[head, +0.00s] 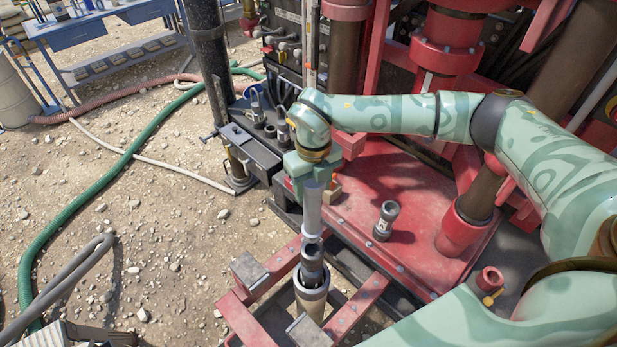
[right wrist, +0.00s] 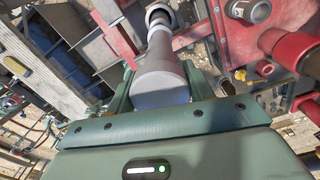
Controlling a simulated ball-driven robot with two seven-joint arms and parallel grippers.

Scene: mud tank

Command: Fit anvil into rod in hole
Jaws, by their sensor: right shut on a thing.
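The anvil (head: 312,214) is a light grey, stepped cylinder. It hangs roughly upright below my right gripper (head: 310,178), which is shut on it. In the right wrist view, the anvil (right wrist: 160,75) sits between the fingers of my right gripper (right wrist: 158,88), its narrower end pointing away from the hand. The dark grey rod (head: 312,262) stands in the hole, inside a wider pale collar (head: 311,292). The anvil's lower end is in line with the rod's top; I cannot tell whether it is touching or inside. My left gripper is not in view.
A red frame (head: 357,308) with grey blocks surrounds the hole. A short dark cylinder (head: 385,220) stands on the red deck (head: 420,245) to the right. Red machinery rises behind. Gravel with a green hose (head: 107,176) and a blue workbench (head: 105,28) lie left.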

